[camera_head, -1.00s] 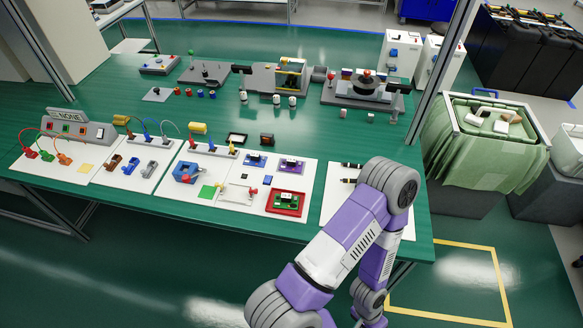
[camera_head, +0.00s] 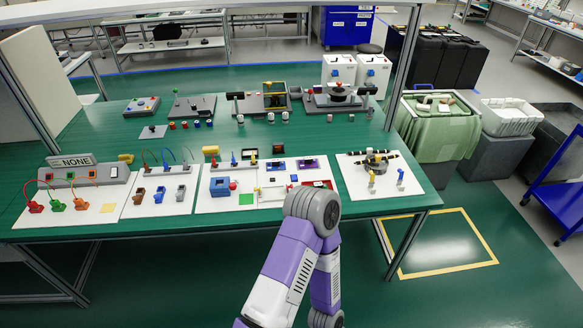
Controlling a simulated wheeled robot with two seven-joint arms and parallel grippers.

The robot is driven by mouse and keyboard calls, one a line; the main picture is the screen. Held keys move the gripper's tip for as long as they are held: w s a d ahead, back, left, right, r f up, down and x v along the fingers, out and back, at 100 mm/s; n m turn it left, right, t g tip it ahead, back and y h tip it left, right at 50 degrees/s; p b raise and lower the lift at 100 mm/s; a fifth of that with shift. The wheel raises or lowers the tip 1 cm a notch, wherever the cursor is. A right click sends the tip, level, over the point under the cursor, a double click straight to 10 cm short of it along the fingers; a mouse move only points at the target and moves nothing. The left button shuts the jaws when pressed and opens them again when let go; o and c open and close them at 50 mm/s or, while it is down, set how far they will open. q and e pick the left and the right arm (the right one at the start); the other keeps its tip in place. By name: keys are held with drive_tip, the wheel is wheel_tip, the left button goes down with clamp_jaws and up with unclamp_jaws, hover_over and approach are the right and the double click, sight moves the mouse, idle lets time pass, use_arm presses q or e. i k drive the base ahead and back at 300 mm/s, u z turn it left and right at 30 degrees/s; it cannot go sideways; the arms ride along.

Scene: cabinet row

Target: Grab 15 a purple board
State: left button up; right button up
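The purple board (camera_head: 308,164) is a small flat piece with a dark part on it. It lies on a white sheet (camera_head: 238,200) near the front right of the green table. A blue board (camera_head: 277,166) lies just left of it. A red tray (camera_head: 322,185) is in front of it and is partly hidden by my purple and white arm. That arm rises from the bottom of the picture, its grey joint just in front of the boards. Neither gripper shows in the head view, so I cannot see what they hold.
Right of the boards, another white sheet (camera_head: 385,185) bears a stand with dark rods and small blue and yellow pieces. Connectors and clamps (camera_head: 160,195) fill the left sheets. A green-lined bin (camera_head: 437,130) stands beyond the table's right end.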

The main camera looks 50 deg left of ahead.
sight(308, 162)
drive_tip(key=u, duration=1.85)
